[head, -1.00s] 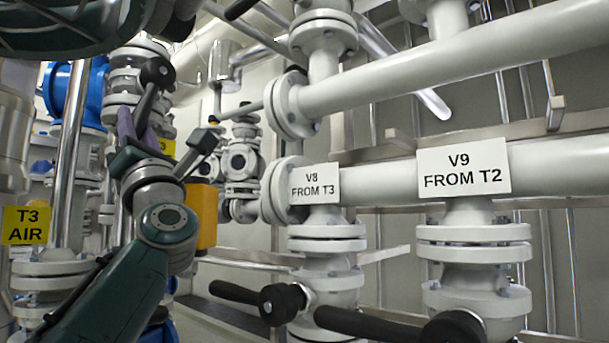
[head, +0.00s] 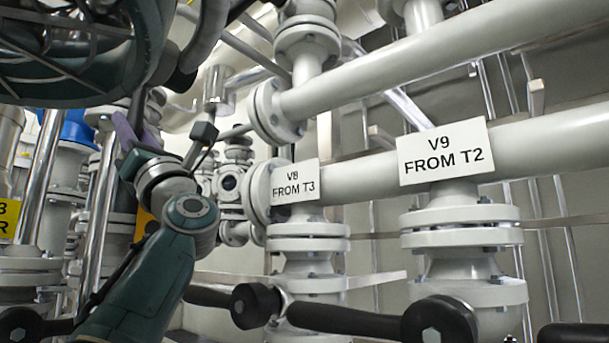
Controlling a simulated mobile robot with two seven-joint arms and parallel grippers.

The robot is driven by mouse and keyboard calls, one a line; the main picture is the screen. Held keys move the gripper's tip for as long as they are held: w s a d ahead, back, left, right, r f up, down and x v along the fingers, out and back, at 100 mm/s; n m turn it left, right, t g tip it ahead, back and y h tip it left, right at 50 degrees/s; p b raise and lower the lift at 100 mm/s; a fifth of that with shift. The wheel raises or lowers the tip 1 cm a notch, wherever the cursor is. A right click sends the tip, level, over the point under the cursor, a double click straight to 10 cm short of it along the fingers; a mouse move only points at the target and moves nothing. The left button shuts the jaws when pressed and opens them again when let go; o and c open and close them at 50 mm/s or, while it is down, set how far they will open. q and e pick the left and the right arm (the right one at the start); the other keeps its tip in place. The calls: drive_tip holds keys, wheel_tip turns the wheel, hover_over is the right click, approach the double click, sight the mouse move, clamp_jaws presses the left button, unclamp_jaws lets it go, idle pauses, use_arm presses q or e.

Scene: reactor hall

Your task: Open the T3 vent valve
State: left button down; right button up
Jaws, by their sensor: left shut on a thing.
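My left gripper (head: 136,124) is at the left in the head view, with purple on one finger. It is shut on a black valve lever (head: 137,107), as far as I can make out; its fingertips are partly hidden by the wrist. The body of that valve is mostly hidden behind my arm and the pipework. No label that reads T3 vent shows. A yellow sign (head: 8,217) at the left edge is cut off. My right gripper cannot be made out.
White signs V8 FROM T3 (head: 295,183) and V9 FROM T2 (head: 445,152) hang on a pipe. Black levers (head: 345,319) stick out below them. A blue pipe part (head: 80,131) and chrome pipes crowd the left.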

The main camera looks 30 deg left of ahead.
use_arm(q)
drive_tip(key=c, duration=0.7)
unclamp_jaws()
drive_tip(key=shift+w, duration=0.1)
drive_tip(key=shift+d, duration=0.1)
drive_tip(key=v, duration=1)
